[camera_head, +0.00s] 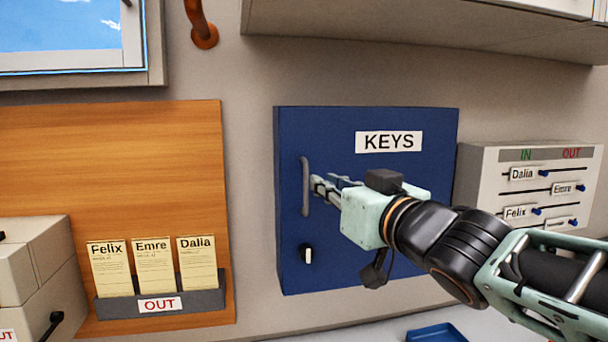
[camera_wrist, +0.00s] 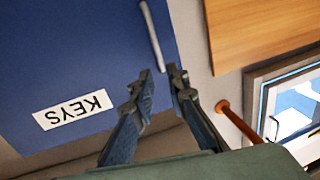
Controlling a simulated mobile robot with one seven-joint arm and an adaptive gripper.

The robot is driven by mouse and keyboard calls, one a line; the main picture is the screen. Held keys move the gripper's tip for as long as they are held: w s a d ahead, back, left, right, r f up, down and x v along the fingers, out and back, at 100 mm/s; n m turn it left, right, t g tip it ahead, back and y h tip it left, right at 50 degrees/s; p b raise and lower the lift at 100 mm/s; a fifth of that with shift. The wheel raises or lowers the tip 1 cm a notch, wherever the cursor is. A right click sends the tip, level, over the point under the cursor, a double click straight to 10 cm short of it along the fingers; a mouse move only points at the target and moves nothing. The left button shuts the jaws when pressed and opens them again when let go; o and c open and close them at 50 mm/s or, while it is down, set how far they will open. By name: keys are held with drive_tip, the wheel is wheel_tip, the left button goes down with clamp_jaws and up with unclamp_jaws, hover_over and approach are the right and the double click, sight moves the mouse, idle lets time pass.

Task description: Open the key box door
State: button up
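The blue key box (camera_head: 420,220) hangs on the wall with its door shut flat, a white KEYS label on it. Its grey vertical handle (camera_head: 305,186) is near the door's left edge. The handle also shows in the wrist view (camera_wrist: 152,35), its near end close to the gap between my fingertips. My gripper (camera_head: 318,186) reaches in from the right at handle height. In the wrist view my gripper (camera_wrist: 160,76) has its fingers apart, with the handle's end at or just beyond the tips. I cannot tell whether they touch it.
A small black-and-white knob or lock (camera_head: 307,254) sits below the handle. A wooden board (camera_head: 150,150) with an OUT card rack (camera_head: 160,303) is on the left. An IN/OUT slider panel (camera_head: 480,190) is on the right. A cabinet (camera_head: 430,25) overhangs above. A blue tray (camera_head: 436,333) lies below.

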sight(307, 174)
drive_tip(key=x, duration=0.9)
drive_tip(key=shift+w+a, duration=0.1)
drive_tip(key=shift+w, duration=0.2)
drive_tip(key=shift+c, duration=0.5)
clamp_jaws()
drive_tip(key=shift+s, duration=0.2)
